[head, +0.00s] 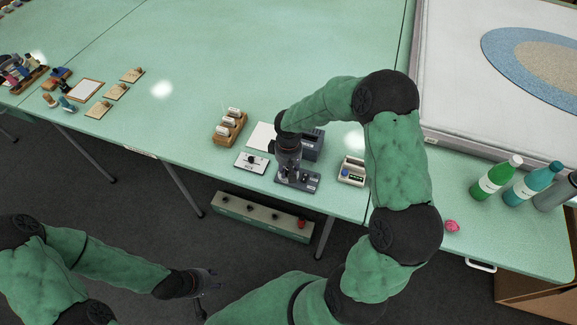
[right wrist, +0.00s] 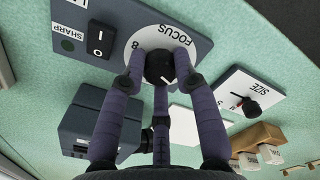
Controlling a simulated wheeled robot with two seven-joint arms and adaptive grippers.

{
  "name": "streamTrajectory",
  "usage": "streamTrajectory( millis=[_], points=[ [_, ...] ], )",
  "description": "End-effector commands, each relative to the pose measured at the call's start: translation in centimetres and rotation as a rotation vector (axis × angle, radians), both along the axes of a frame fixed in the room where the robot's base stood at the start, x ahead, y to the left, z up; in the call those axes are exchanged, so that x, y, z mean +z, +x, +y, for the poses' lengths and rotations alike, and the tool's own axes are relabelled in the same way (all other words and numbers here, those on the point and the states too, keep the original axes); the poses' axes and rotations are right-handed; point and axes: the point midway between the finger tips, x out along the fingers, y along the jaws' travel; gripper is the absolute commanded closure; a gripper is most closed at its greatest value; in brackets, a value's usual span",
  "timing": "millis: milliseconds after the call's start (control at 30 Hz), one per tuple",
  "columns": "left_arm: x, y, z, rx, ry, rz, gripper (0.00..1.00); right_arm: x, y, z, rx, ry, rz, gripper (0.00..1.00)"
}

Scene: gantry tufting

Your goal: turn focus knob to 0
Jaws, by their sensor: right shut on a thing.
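The focus knob (right wrist: 160,68) is black with a white pointer line, on a round white dial lettered FOCUS (right wrist: 178,38). In the right wrist view the line points to the lower right of the picture. An 8 shows on the dial; other marks are hidden by the fingers. My right gripper (right wrist: 158,72) is shut on the knob, with fingers on both sides and one below. In the head view the dark grey focus panel (head: 304,182) is partly under my right gripper (head: 286,172). My left gripper (head: 206,281) hangs in front of the table; its fingers are too small to judge.
The panel also carries a rocker switch (right wrist: 100,38) and a SHARP label. A SIZE knob panel (right wrist: 245,92) sits beside it. A wooden rack (head: 229,128) and a small yellow-and-white device (head: 352,171) stand nearby. Bottles (head: 492,178) stand at right. The table's middle is clear.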

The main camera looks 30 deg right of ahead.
Motion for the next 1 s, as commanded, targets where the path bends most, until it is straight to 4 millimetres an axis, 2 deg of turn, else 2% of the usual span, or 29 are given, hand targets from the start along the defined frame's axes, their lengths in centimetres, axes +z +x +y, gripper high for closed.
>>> streamTrajectory(
  millis=[500, 1000],
  points=[
    [2.7, 0.0, 0.0, 0.000, 0.000, 0.000, 0.60, 0.1, -0.1, 0.1, 0.419, 0.001, 0.002, 1.00],
    [3.4, 0.0, 0.0, 0.000, 0.000, 0.000, 0.60, 0.0, 0.0, 0.1, 0.556, 0.001, 0.000, 1.00]
  ],
)
